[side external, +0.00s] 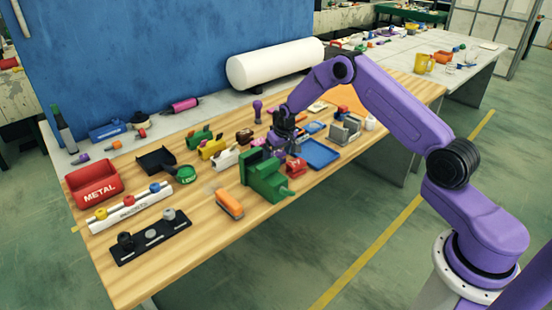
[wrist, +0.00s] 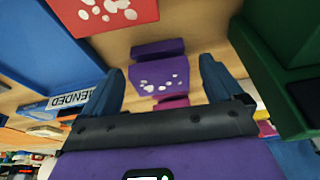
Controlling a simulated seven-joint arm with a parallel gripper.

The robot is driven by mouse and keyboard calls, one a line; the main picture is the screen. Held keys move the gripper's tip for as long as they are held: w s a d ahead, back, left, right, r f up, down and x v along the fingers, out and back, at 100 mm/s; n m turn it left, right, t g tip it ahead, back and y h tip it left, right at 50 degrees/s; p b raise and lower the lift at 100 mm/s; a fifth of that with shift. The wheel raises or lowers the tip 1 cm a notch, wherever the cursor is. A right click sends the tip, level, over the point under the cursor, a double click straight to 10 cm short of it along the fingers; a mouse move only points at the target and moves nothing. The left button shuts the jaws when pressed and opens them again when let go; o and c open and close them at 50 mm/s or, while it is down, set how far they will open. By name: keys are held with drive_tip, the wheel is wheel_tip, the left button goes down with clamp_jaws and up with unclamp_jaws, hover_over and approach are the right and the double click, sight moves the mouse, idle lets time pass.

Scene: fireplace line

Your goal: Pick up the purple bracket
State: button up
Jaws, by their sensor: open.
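The purple bracket (wrist: 158,74) shows in the wrist view as a purple block with white round spots on its face and a raised darker part (wrist: 158,48) behind. It lies on the wooden table between my two spread fingers. My gripper (wrist: 160,82) is open, and no finger clearly touches the bracket. In the side view my gripper (side external: 283,133) points down over the middle of the table, and the bracket is mostly hidden there by the gripper and its neighbours.
A green vise (side external: 266,178) stands close by; its green body (wrist: 285,65) is right in the wrist view. A red spotted part (wrist: 105,12) and blue tray (wrist: 45,45) are also close. The blue tray (side external: 319,154) lies right of my gripper in the side view.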

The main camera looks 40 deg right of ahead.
drive_tip(key=shift+w+f, duration=0.1)
drive_tip(key=shift+f, duration=0.2)
drive_tip(key=c, duration=1.1)
